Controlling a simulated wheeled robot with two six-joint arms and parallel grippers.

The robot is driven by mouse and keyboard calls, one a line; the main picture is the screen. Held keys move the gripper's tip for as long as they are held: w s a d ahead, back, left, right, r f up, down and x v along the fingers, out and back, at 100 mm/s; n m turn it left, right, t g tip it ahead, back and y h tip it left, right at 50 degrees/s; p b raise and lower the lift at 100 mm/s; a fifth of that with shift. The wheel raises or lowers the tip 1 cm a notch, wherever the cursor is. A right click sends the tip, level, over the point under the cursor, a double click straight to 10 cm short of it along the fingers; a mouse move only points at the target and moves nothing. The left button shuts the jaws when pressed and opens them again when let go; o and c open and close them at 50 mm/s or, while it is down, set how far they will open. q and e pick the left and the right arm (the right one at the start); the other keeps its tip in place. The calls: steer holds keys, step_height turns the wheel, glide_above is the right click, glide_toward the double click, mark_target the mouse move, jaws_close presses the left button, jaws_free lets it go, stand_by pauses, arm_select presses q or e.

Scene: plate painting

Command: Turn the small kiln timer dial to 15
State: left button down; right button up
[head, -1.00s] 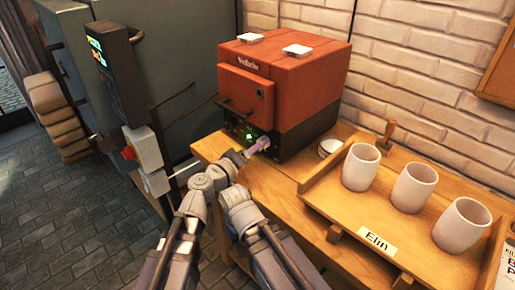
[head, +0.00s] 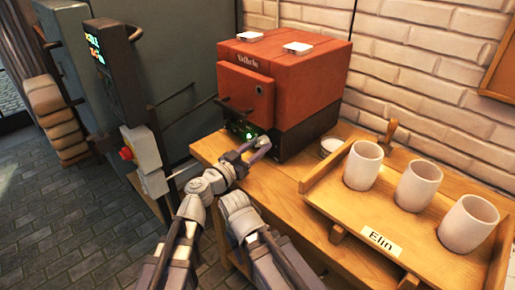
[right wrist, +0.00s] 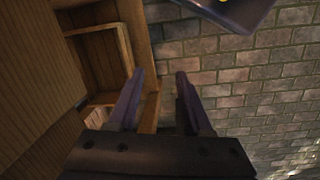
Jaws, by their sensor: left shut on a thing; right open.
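The small red kiln (head: 300,88) stands on the wooden table, with its dark control panel and a green light low on the front. My left gripper (head: 259,144) is at the lower right of that panel, shut on what seems to be the timer dial. The fingers hide the dial, so its pointer and numbers cannot be read. My right gripper (right wrist: 160,75) is open and empty in the right wrist view, above the grey brick floor beside wooden furniture. In the head view its fingers cannot be made out.
A wooden tray (head: 330,203) labelled "Elin" holds several pale cups on the right of the table. A small white bowl (head: 331,146) and a wooden stamp (head: 389,132) stand behind it. A large grey kiln (head: 175,75) with a control box is at the left.

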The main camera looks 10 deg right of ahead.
arm_select(q)
steer(key=m, duration=0.5)
steer(key=shift+f+h, duration=0.1)
steer(key=shift+h, duration=0.2)
steer(key=shift+m+g+b, duration=0.35)
steer(key=shift+m+g, duration=0.05)
steer(key=shift+m, duration=1.8)
steer(key=shift+h, duration=0.3)
steer(key=shift+c, duration=2)
jaws_free()
steer(key=shift+w, duration=0.1)
steer(key=shift+a, duration=0.1)
steer(key=v, duration=0.7)
steer(key=shift+s+a+b, duration=0.25)
steer(key=shift+a+b, duration=0.05)
steer(key=shift+b, duration=0.1)
